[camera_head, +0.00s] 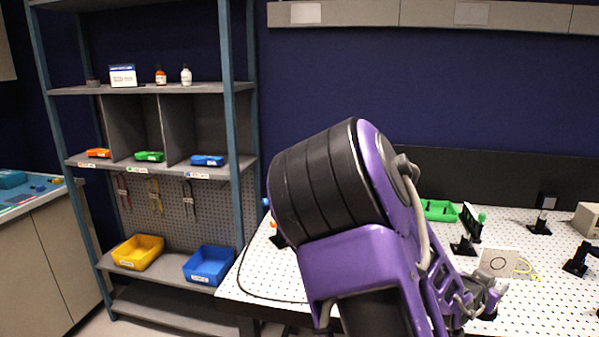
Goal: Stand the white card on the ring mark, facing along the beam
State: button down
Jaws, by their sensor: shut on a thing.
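The white card (499,262) shows a dark circle on its face and stands roughly upright over the right part of the perforated table. My gripper (489,296) is at the card's lower edge and is shut on it. My arm hides part of the jaws and the card's foot. A yellow curved line (527,268) shows on the table just right of the card, partly hidden by it; it may be the ring mark. I cannot make out the beam.
A black mount (466,245) stands behind the card, near a green tray (440,210). More black mounts (539,224) (578,260) and a beige box (587,219) are at the right. A shelf with blue (210,265) and yellow bins (138,251) stands left.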

jog(key=shift+s+a, duration=0.1)
jog(key=shift+a, duration=0.1)
jog(key=w+a+n+t+y, duration=0.2)
jog(key=a+n+t+y, duration=0.1)
jog(key=a, duration=1.1)
jog(key=w+a+n+t+y, duration=0.3)
jog(key=a+n+y, duration=0.1)
jog(key=a, duration=1)
jog(key=shift+w+a+r+n+y, duration=0.15)
jog(key=shift+w+a+n+y, duration=0.1)
jog(key=shift+n+y, duration=0.25)
jog(key=shift+d, duration=0.1)
